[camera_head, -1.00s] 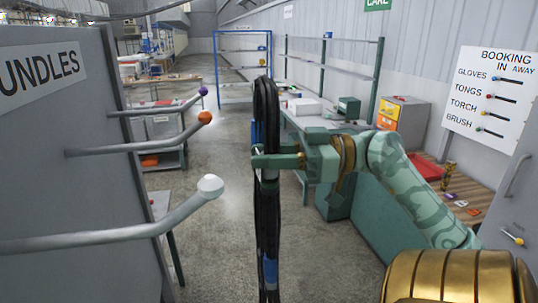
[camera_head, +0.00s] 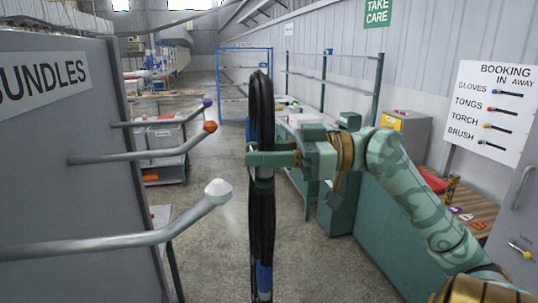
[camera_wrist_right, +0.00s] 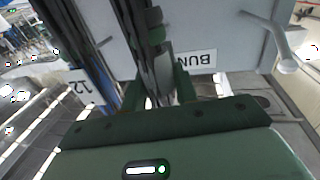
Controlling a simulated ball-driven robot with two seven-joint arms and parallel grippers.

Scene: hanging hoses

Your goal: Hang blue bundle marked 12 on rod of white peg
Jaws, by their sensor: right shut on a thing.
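The bundle (camera_head: 262,215) is a long black hose coil with blue bands, hanging upright. My right gripper (camera_head: 258,159) is shut on it in its upper half, with the loop's top above the fingers. In the right wrist view the bundle (camera_wrist_right: 150,55) runs between the fingers, and a white tag marked 12 (camera_wrist_right: 86,88) shows beside it. The white peg (camera_head: 110,240) is a grey rod with a white tip (camera_head: 217,191), coming from the left panel. The bundle is right of this tip in the picture, apart from it. My left gripper is out of view.
Pegs with an orange tip (camera_head: 210,126) and a purple tip (camera_head: 207,102) stick out farther along the grey BUNDLES panel (camera_head: 50,160). A green bench (camera_head: 375,245) and the booking board (camera_head: 490,112) are at the right. Open floor lies ahead.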

